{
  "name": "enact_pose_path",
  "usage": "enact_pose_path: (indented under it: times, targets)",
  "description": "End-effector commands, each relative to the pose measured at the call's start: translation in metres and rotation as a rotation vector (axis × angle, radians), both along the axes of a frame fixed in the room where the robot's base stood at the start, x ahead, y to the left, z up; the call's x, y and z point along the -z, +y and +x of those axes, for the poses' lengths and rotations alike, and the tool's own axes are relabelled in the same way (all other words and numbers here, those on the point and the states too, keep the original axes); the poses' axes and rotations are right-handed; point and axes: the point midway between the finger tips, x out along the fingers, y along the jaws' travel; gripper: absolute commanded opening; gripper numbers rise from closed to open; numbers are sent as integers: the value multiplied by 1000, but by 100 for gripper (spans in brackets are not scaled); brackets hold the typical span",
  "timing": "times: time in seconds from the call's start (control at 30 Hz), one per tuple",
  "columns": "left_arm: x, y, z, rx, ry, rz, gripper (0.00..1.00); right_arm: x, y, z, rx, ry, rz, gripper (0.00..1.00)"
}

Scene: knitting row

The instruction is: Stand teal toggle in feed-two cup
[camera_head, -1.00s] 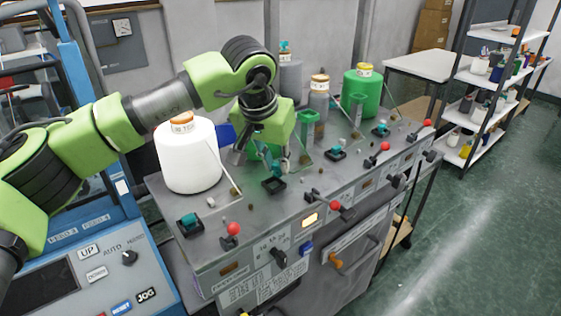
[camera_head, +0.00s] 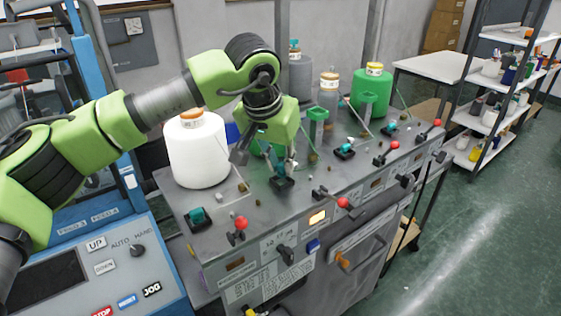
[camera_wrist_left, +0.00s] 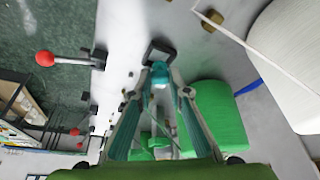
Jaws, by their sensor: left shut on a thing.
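The feed-two cup (camera_head: 283,184), a small black square holder, sits on the grey machine top, second from the near left. My left gripper (camera_head: 281,166) points down over it, its fingertips close to its rim. In the left wrist view the teal toggle (camera_wrist_left: 160,76) is gripped between the two fingertips (camera_wrist_left: 160,90), with the black cup (camera_wrist_left: 159,49) just beyond its tip. The fingers partly hide the toggle in the head view. I cannot tell whether its lower end is inside the cup. My right gripper is out of view.
A large white yarn cone (camera_head: 197,155) stands close left of my left gripper. A green cone (camera_head: 370,95) and a green post (camera_head: 317,125) stand behind. Other cups hold teal toggles (camera_head: 197,215). Red-knobbed levers (camera_head: 241,224) line the front edge.

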Motion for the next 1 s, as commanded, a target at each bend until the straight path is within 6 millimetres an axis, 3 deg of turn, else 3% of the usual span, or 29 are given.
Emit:
enact_pose_path:
  times: [0.97, 1.0]
  targets:
    - [19, 0, 0, 0, 1, 0, 11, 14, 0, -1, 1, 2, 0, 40]
    - [19, 0, 0, 0, 1, 0, 22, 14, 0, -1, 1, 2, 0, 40]
